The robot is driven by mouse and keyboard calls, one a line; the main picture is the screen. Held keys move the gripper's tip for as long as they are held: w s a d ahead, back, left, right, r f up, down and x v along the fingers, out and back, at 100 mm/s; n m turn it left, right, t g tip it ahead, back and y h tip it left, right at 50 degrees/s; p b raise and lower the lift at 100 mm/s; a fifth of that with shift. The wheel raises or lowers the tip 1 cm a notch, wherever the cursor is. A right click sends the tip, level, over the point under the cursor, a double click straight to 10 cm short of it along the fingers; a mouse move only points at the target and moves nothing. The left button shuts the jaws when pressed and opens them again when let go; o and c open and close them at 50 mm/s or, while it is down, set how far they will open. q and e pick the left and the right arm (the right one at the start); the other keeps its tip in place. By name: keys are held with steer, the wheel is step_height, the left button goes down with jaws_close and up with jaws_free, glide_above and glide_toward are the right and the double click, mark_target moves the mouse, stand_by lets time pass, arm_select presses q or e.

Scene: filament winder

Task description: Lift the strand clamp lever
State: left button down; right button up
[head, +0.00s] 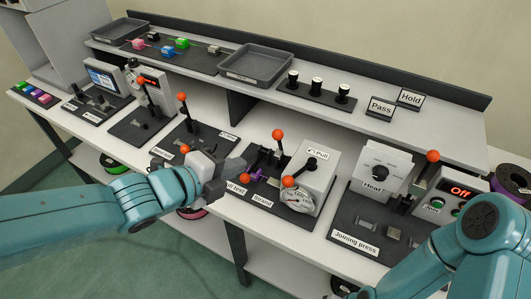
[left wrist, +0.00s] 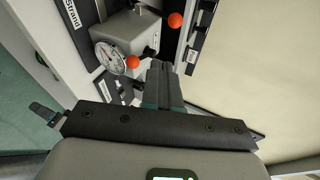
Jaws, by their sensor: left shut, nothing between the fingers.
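The pull-test station has a grey box with a dial gauge (head: 296,199), which also shows in the left wrist view (left wrist: 108,52). It carries a "Strand" label (head: 262,198). One orange-ball lever (head: 277,134) stands upright at its back, and another orange ball (head: 288,182) sits low beside the gauge. I cannot tell for certain which is the strand clamp lever. A purple piece (head: 257,176) lies among the dark clamp parts. My left gripper (head: 236,166) is shut and empty, just left of these parts; its fingers (left wrist: 163,85) also show in the left wrist view. My right gripper is not in view.
Right of the station is the joining press (head: 357,241) with its heat box (head: 380,167) and orange-ball lever (head: 432,156). Left is another orange-ball lever (head: 182,97). A grey tray (head: 256,66) and black knobs (head: 316,88) are on the back shelf.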

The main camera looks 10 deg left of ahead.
arm_select(q)
steer(key=w+a+r+b+x, duration=0.1)
steer(key=x, duration=1.2)
steer(key=shift+w+a+n+t, duration=0.3)
steer(key=shift+w+a+n, duration=0.05)
steer(key=shift+w+n, duration=0.05)
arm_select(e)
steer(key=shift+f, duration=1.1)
arm_select(q)
steer(key=shift+r, duration=0.1)
